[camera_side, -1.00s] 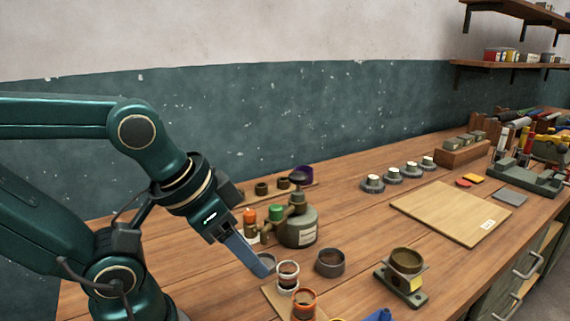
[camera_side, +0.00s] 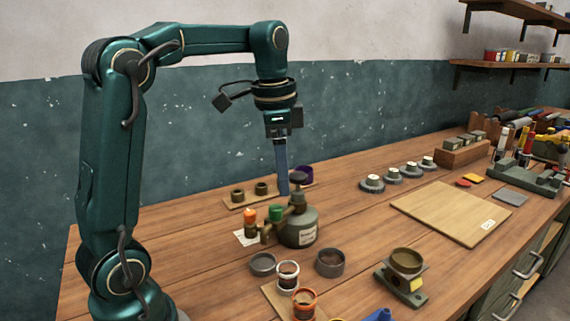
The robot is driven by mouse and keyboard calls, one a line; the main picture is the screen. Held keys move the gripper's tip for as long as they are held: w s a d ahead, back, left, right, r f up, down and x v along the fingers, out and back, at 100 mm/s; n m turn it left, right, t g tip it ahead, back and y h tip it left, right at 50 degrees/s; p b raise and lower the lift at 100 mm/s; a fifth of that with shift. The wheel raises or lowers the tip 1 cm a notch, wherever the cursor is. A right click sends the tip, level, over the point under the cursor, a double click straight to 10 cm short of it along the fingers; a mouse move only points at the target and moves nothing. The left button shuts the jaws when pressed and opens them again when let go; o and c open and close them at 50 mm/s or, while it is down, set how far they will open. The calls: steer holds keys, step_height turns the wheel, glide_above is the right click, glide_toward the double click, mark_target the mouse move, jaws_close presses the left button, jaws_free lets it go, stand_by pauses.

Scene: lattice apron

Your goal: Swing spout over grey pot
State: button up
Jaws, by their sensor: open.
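A squat grey-green vessel (camera_side: 299,232) with a paper label stands on the bench, a dark knob (camera_side: 298,178) on its neck. Its brownish spout (camera_side: 272,229) points left, toward the green and orange capped items, and not over any pot that I can make out. In front are a dark grey pot (camera_side: 330,261) at right, a low grey pot (camera_side: 262,264) at left, a white-rimmed pot (camera_side: 287,275) and an orange pot (camera_side: 304,303). My gripper (camera_side: 283,191) points down, open and empty, just behind and left of the knob. Its fingers overlap in this view; contact is unclear.
A green-capped item (camera_side: 276,212) and an orange-capped one (camera_side: 249,219) crowd the spout. Behind are a purple pot (camera_side: 303,173) and a board with small brown pots (camera_side: 238,195). A clamp-like stand (camera_side: 402,285) holds a brown cup at right. A pale board (camera_side: 448,212) lies beyond.

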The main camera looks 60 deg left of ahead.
steer(key=n+g, duration=0.1)
glide_above(275, 206)
steer(key=shift+h, duration=0.3)
step_height(275, 206, down, 4)
steer(key=shift+w+d+f, duration=0.1)
steer(key=shift+d+f, duration=0.05)
steer(key=shift+f, duration=2.7)
jaws_close()
